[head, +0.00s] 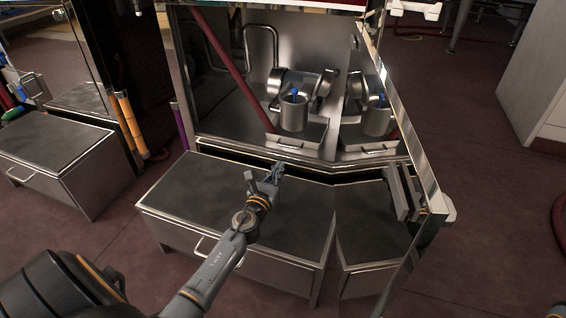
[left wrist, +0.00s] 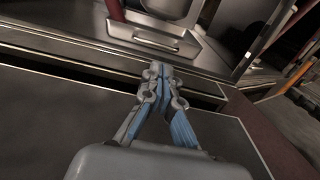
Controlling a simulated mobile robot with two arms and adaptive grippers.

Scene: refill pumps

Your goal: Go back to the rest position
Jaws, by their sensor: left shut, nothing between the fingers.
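My left gripper (head: 276,174) reaches in from the lower left and hangs over the dark top of a low metal drawer unit (head: 190,195). It is shut and empty. In the left wrist view its closed fingers (left wrist: 160,75) point towards the edge of the metal recess above the drawer unit. They appear apart from the cup and handle there.
A metal cup (head: 294,112) with a blue piece stands in the recess, mirrored in the side panel (head: 372,100). A dark red hose (head: 228,65) slants across the recess. Another low unit (head: 60,145) stands left. Red floor (head: 480,150) is open at right.

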